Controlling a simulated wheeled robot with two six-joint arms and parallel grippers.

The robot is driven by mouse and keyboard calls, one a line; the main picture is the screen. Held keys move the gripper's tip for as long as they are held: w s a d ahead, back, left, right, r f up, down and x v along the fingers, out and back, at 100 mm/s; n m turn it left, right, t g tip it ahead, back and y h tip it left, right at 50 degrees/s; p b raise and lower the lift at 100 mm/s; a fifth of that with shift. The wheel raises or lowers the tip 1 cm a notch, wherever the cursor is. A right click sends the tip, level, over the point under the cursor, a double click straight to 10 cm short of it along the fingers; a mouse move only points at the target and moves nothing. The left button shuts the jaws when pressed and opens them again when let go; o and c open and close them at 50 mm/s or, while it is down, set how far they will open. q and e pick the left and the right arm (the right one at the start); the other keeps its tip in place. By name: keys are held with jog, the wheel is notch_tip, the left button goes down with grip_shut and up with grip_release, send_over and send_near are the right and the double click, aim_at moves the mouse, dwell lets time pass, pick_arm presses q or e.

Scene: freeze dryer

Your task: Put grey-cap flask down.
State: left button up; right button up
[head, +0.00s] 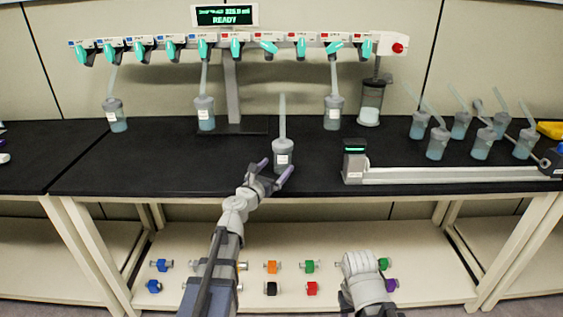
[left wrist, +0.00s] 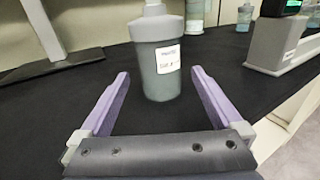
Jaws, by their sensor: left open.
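The grey-cap flask (head: 282,155) stands upright on the black bench top near its front edge, with a white label on its side and a pale tube rising from its cap. My left gripper (head: 270,174) is open just in front of it. In the left wrist view the flask (left wrist: 157,65) stands beyond the two purple fingertips of my left gripper (left wrist: 159,75), and nothing is held. The top of the flask is cut off in that view. My right arm (head: 366,285) shows low in front of the shelf; its fingers are not clearly seen.
Several flasks (head: 438,143) stand at right behind a long pale device (head: 450,174). Coloured valves (head: 272,267) lie on the lower shelf. The bench left of the flask is clear.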

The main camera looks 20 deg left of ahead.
pick_arm(q)
jog(key=s, duration=0.4)
jog(key=s+a, duration=0.1)
jog(key=s, duration=0.1)
jog(key=shift+s+a, duration=0.1)
jog(key=shift+s, duration=0.15)
